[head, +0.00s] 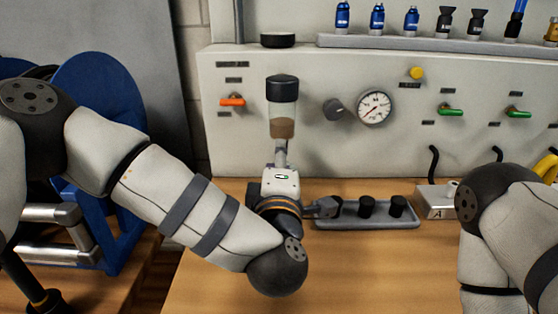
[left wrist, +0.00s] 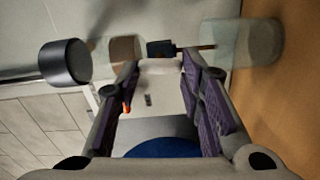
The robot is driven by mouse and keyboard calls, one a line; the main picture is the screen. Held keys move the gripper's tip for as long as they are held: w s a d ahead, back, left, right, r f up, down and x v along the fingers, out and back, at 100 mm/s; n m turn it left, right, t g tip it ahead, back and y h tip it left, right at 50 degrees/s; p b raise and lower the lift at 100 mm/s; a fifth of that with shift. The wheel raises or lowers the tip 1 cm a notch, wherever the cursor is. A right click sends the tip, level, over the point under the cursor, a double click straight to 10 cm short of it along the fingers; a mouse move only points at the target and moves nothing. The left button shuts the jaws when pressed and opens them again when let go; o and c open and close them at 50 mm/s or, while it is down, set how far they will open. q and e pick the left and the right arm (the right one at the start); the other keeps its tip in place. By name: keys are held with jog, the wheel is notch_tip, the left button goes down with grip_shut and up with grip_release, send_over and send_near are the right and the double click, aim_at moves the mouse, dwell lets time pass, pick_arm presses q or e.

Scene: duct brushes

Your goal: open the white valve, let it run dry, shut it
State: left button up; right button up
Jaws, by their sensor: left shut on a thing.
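A clear cylinder with a black cap (head: 283,88) stands against the grey panel, with brown contents (head: 282,128) in its lower part. In the left wrist view its cap (left wrist: 65,62) and brown layer (left wrist: 127,49) show sideways. My left gripper (head: 281,160) is below the cylinder, shut on the white valve (left wrist: 160,65), whose pale edge shows between the fingertips (left wrist: 160,72) in the left wrist view. A clear cup (left wrist: 255,43) lies beyond the valve there. In the head view my gripper hides the valve and cup. My right gripper is out of view.
The panel has an orange lever (head: 232,101), a gauge (head: 374,107), a dark knob (head: 334,109) and green levers (head: 450,111). A grey tray (head: 375,222) with black pieces is right of my left wrist. Bare wood lies in front.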

pick_arm(q)
jog(key=shift+n, duration=0.4)
jog(key=o, duration=1.2)
jog(key=shift+c, duration=0.2)
jog(key=s, duration=1.2)
